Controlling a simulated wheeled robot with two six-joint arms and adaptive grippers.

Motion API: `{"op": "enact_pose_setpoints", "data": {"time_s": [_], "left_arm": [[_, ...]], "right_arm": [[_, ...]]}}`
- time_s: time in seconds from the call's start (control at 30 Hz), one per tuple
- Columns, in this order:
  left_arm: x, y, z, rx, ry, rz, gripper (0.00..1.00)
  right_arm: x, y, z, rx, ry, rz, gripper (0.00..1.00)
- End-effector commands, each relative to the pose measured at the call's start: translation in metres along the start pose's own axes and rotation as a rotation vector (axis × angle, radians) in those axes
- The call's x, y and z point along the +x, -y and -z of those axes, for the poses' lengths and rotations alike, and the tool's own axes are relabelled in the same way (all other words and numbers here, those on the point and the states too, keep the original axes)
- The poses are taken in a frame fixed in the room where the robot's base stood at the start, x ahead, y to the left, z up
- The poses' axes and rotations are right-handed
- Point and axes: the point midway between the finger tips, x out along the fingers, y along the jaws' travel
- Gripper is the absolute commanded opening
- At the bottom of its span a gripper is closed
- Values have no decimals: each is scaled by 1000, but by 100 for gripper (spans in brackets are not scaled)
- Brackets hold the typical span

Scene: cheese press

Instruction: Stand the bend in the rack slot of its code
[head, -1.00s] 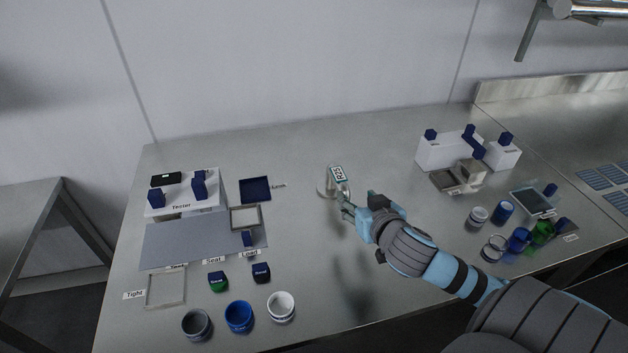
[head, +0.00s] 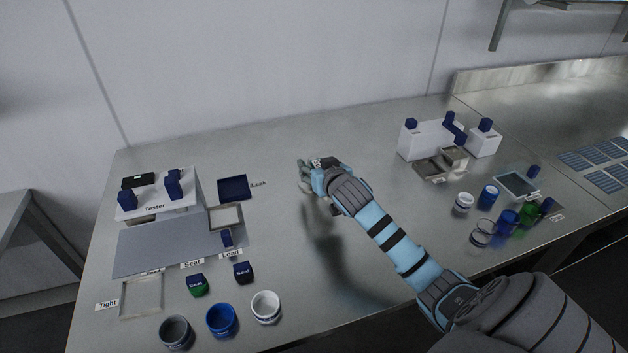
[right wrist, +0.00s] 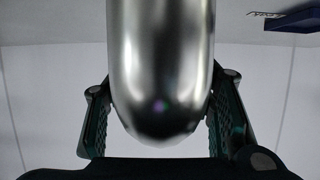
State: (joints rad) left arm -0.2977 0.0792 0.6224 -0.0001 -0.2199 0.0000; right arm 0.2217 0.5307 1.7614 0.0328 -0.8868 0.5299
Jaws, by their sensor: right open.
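A shiny metal piece (right wrist: 160,70) with a rounded end, which seems to be the bend, fills the middle of the right wrist view. It lies between the two fingers of my right gripper (right wrist: 160,120), which is open and not closed on it. In the head view my right gripper (head: 303,174) is at the middle back of the table and hides most of the piece. I cannot make out a rack with coded slots. My left gripper is not in view.
The tester (head: 155,205) and a blue Leak tray (head: 234,188) are at left. Coloured cups, including a blue one (head: 222,320), stand at the front left. A white block (head: 425,142) with blue knobs and several jars stand at right. The table's middle front is clear.

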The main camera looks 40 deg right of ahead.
Motion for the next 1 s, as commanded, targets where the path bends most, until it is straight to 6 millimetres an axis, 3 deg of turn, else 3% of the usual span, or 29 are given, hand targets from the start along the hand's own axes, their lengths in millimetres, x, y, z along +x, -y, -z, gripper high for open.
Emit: {"op": "enact_pose_setpoints", "data": {"time_s": [0.1, 0.4, 0.87, 1.0], "left_arm": [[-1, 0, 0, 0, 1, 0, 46], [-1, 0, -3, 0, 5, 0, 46], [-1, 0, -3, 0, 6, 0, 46], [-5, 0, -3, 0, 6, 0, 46]], "right_arm": [[-1, 0, 1, 0, 0, 0, 48], [-1, 0, 1, 0, 0, 0, 0], [-2, 0, 2, 0, -3, 1, 0], [-5, 0, 12, 0, -5, 2, 0]]}}
